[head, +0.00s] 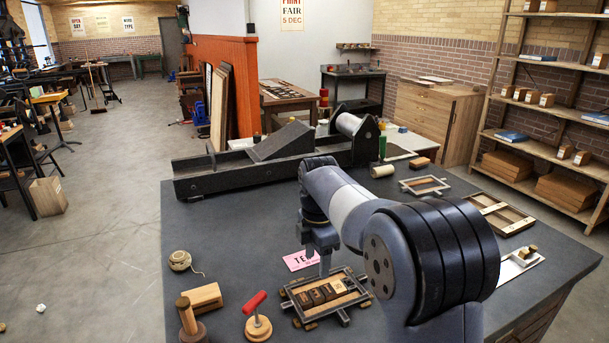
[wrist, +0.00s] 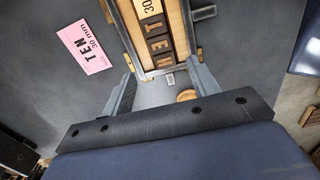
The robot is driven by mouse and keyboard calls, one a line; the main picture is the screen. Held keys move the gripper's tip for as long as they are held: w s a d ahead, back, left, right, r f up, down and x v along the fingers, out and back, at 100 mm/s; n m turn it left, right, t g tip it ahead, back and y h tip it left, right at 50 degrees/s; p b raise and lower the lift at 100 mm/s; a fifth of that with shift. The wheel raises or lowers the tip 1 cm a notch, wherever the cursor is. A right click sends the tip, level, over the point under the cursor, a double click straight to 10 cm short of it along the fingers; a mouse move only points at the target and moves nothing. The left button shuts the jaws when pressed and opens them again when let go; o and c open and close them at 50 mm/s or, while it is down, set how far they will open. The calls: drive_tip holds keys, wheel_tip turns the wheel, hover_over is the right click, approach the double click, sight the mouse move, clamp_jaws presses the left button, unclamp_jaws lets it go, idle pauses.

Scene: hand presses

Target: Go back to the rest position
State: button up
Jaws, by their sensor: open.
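My gripper (head: 324,262) is over the dark worktable (head: 230,230), at the far left edge of a small metal frame (head: 345,318) holding dark letter blocks. In the wrist view its two fingers (wrist: 158,72) are wide apart with nothing clamped between them. The near end of the frame (wrist: 130,28) shows between and beyond the fingertips; I cannot tell the height gap. Its blocks (wrist: 158,45) show raised letters, with a paler block marked 30. A pink card (head: 301,260) reading TEN 30 mm lies flat beside the frame, and also shows in the wrist view (wrist: 84,46).
A red-handled tool (head: 257,326), wooden block (head: 203,297), wooden-handled tool (head: 190,322) and string ball (head: 180,260) stand left of the frame. The long press (head: 230,178) lies across the back. Other frames (head: 424,186) lie at right. The table's left middle is clear.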

sight(316, 293)
wheel_tip(316, 293, down, 10)
drive_tip(key=shift+f, duration=0.15)
drive_tip(key=shift+r, duration=2.05)
